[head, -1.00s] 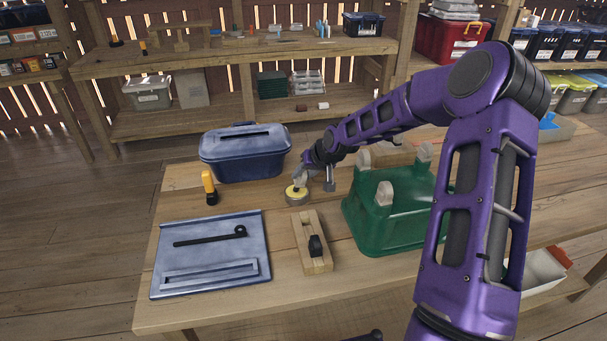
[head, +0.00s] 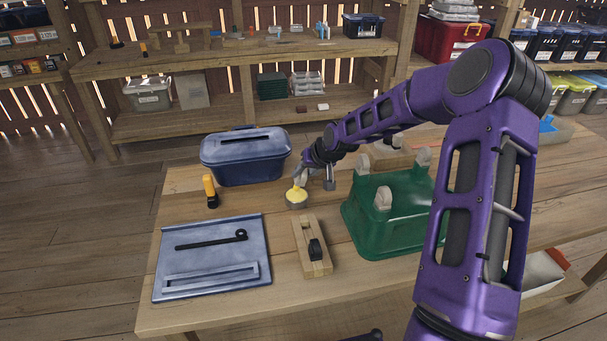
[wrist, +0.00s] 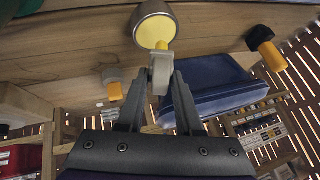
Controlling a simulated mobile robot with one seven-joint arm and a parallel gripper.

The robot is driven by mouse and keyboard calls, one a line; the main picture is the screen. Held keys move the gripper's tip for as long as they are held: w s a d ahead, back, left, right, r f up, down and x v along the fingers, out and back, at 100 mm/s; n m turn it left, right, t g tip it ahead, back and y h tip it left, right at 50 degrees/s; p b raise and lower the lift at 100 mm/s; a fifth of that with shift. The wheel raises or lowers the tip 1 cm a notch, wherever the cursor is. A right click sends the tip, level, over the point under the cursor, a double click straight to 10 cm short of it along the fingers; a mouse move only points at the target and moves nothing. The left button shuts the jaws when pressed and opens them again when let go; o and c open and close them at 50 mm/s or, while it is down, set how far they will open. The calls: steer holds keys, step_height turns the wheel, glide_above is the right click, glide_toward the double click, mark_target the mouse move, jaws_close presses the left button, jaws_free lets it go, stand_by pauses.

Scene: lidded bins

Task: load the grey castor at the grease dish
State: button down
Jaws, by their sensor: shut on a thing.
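My gripper (wrist: 160,85) is shut on the grey castor (wrist: 160,72), with a finger on each side of its wheel. The castor's far end is yellow and points at the grease dish (wrist: 139,27), a round metal dish of yellow grease. In the head view the grease dish (head: 297,205) stands on the table left of the green bin, and my gripper (head: 301,177) is right over it. Yellow shows up to the castor's lower end; I cannot tell whether it still touches the grease. The fingertips are small and partly hidden in the head view.
The upturned green bin (head: 385,237) carries pale castors (head: 384,198) on its corners. A blue bin (head: 246,165), an orange-handled tool (head: 210,188), a blue lid (head: 210,262) and a wooden block (head: 305,235) with a black wheel (head: 315,250) surround the dish. Bare table lies at the front.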

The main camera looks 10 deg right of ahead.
steer(key=shift+r+p, duration=1.65)
steer(key=shift+r, duration=0.9)
steer(key=s+a+r+n+y, duration=0.1)
steer(key=s+a+n, duration=0.1)
steer(key=s, duration=1.3)
steer(key=shift+s+r+g, duration=0.2)
steer(key=shift+r+g, duration=0.1)
